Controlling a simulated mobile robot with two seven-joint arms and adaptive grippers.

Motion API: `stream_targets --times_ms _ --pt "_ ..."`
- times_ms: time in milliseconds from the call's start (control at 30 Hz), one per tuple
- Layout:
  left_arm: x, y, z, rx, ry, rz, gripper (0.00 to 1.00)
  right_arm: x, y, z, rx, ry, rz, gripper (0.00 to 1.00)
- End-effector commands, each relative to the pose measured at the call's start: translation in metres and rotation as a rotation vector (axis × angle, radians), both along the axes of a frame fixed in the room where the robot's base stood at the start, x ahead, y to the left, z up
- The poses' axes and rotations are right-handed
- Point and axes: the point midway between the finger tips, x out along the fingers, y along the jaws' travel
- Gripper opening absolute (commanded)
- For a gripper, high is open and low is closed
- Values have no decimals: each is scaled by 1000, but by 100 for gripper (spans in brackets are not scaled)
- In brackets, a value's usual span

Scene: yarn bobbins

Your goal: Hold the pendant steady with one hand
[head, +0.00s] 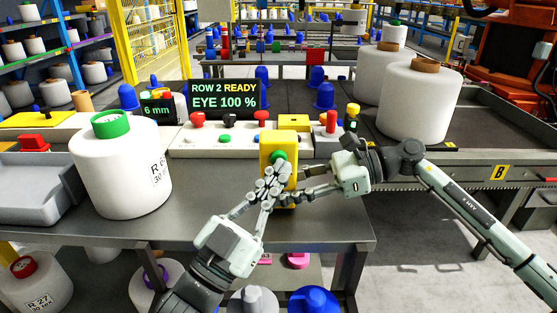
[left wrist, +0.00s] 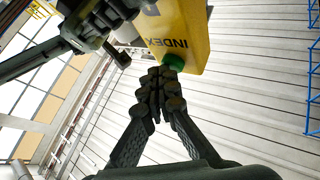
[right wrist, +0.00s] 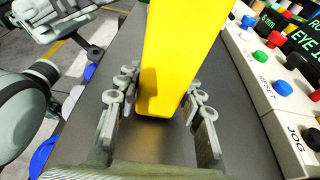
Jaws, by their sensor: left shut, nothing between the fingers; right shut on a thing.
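The pendant is a yellow box (head: 266,152) with a green button (head: 279,157) on its front, upright in the middle of the head view. In the left wrist view the yellow pendant (left wrist: 188,30) carries the word INDEX above the green button (left wrist: 173,62). My right gripper (head: 296,194) comes from the right and is shut on the pendant's lower part; the right wrist view shows the yellow body (right wrist: 178,70) between its fingers. My left gripper (head: 272,177) is shut and empty, its fingertips at or just in front of the green button; exact contact is hard to tell.
A control panel (head: 215,149) with coloured buttons stands behind the pendant, below a display (head: 224,99) reading ROW 2 READY, EYE 100 %. A large white bobbin (head: 122,175) stands at left beside a grey tray (head: 35,185). More bobbins (head: 418,100) stand at right. The grey tabletop (head: 200,215) has free room.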

Motion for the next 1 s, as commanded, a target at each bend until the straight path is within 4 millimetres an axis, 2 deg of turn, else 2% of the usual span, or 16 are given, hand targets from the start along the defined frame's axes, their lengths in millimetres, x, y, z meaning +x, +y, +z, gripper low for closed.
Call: stream_targets --times_ms 33,533,1000 --pt "11 6 8 5 -25 21 0 0 0 1 2 -2 1 21" --pt "4 6 5 4 -21 20 0 0 0 1 2 -1 0 21" --pt "-42 4 3 5 -17 15 0 0 0 1 1 -1 0 21"
